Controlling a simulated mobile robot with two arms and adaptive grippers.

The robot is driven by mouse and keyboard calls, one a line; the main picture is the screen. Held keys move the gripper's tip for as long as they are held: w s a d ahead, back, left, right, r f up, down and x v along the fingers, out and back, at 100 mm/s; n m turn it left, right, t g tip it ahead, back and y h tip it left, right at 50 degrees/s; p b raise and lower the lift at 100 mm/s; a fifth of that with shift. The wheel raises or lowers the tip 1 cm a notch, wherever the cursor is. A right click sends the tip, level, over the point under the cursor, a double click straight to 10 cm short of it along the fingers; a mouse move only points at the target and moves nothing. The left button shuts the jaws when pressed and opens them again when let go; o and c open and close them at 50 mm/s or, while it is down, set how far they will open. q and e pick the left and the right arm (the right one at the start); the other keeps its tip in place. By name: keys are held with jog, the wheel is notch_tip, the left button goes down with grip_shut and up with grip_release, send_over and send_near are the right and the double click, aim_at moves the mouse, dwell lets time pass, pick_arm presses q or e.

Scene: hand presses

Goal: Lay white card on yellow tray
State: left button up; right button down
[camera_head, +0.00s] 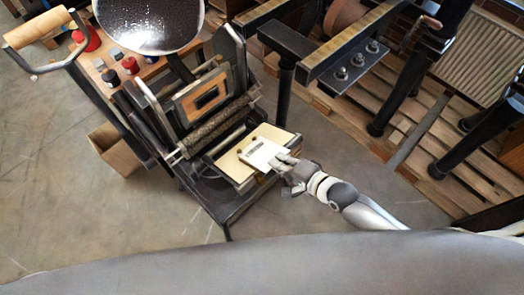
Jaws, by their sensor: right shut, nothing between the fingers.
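The white card (262,153) with a small dark printed mark appears to lie flat over the pale yellow tray (231,167) of the press. Bare parts of the tray show to the left of the card and above it. My right gripper (280,162) is at the card's lower right edge, with its fingers shut and nothing between them. It hides that corner of the card, and I cannot tell whether the fingertips touch it. My left gripper is not in view.
The hand press with its roller (220,122) and upright frame stands just behind the tray. A cardboard box (115,150) stands on the floor at left. Heavy black machinery on wooden pallets (440,150) fills the right.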

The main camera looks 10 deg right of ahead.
jog(key=shift+s+d+r, duration=0.1)
jog(key=shift+s, duration=0.05)
jog(key=shift+p+v, duration=1.15)
jog(key=shift+v, duration=0.25)
jog(key=r+p, duration=0.1)
jog(key=s+d+r+p, duration=0.1)
jog(key=r+p, duration=0.1)
jog(key=s+r+p, duration=0.1)
jog(key=shift+d+r+p, duration=0.15)
jog(key=shift+d+p, duration=0.15)
jog(key=shift+p, duration=0.1)
jog(key=shift+w, duration=0.1)
